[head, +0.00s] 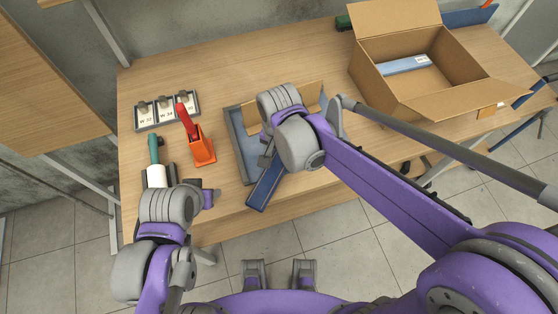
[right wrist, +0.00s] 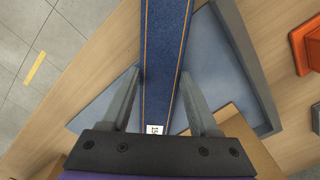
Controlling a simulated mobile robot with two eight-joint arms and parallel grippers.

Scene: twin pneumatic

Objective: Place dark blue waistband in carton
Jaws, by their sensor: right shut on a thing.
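The dark blue waistband (head: 265,188) is a long flat strip with orange stitching, slanting over the front of the grey tray. It also shows in the right wrist view (right wrist: 165,60), with a small white label near the gripper. My right gripper (head: 268,158) is shut on it; in the right wrist view its fingers (right wrist: 160,88) lie on either side of the strip. The open cardboard carton (head: 425,84) stands at the back right with its flaps out. A light blue folded piece with a white label lies inside. My left gripper (head: 208,198) is by the table's front left; its jaws are unclear.
The grey tray (head: 240,158) lies under my right arm, with a cardboard piece in it. An orange holder with a red-handled tool (head: 202,150), a teal-and-white tool (head: 155,160) and labelled card holders (head: 166,112) stand at left. Bare table lies between tray and carton.

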